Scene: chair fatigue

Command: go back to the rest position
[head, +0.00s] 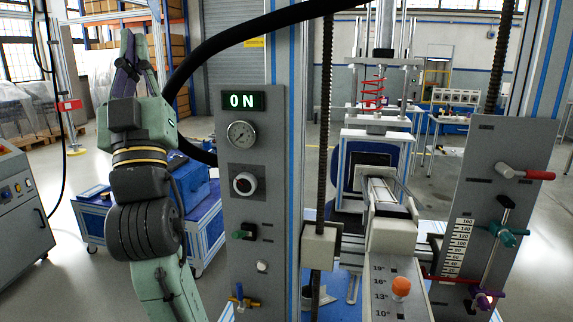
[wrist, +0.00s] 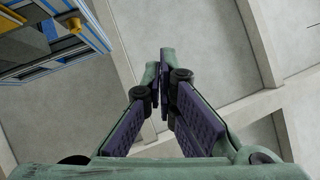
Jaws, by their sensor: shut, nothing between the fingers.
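My gripper (wrist: 162,85) is shut and empty in the wrist view, its purple-padded fingers close together at the tips. The wrist camera looks up at a pale panelled ceiling. In the head view my gripper (head: 127,50) points upward at the upper left, at the end of my raised green and grey arm. The arm stands to the left of the grey control panel (head: 243,285) and appears apart from it. The panel carries a lit display (head: 243,101) reading "ON", a round gauge (head: 241,135), a dark-rimmed knob (head: 243,184) and a green switch (head: 244,232).
A second panel (head: 480,150) at the right has a red-handled lever (head: 525,173), a teal clamp (head: 503,234) and a scale (head: 456,247). An orange knob (head: 401,287) sits on a sloped plate. Blue cases stand behind my arm. A grey cabinet (head: 20,215) is at far left.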

